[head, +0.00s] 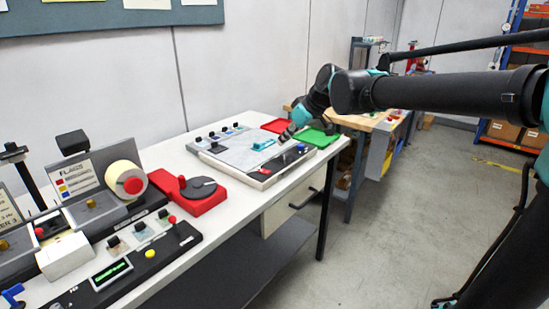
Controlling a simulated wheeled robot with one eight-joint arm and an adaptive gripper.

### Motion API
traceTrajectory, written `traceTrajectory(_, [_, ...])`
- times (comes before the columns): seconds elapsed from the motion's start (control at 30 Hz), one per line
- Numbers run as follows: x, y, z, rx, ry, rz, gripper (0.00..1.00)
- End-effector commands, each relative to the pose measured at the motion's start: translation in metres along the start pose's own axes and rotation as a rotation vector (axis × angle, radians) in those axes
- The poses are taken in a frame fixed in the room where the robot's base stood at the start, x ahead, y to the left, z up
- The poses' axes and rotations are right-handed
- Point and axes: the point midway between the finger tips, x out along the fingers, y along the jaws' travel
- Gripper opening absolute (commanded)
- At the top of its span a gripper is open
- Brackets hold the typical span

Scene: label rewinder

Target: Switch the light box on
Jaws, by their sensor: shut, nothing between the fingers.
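The light box (236,151) is a flat, pale panel lying on the right part of the white bench. A dark strip runs along its front right edge, with a small red part (264,171) and a blue knob (301,148) on it. Which of these is the switch is too small to tell. My gripper (286,136) reaches in from the right and is shut and empty, above the far right part of the light box. Whether it touches anything cannot be told. A teal piece (264,144) lies on the panel near the gripper.
A red tray (276,126) and a green tray (322,137) lie behind the light box. A red base with a dark disc (200,188) stands to its left, beside the label rewinder (90,190). Small dark-topped items line its back left edge. Open floor (400,220) lies right.

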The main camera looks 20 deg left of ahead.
Motion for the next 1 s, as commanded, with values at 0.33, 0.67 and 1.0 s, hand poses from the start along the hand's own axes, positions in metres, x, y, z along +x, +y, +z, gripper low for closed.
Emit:
traceTrajectory(0.33, [0.056,0.0,-0.001,-0.001,0.0,-0.001,0.0])
traceTrajectory(0.67, [0.109,0.0,0.012,0.0,-0.001,0.001,0.0])
traceTrajectory(1.0, [0.125,0.0,0.028,0.001,0.0,0.0,0.0])
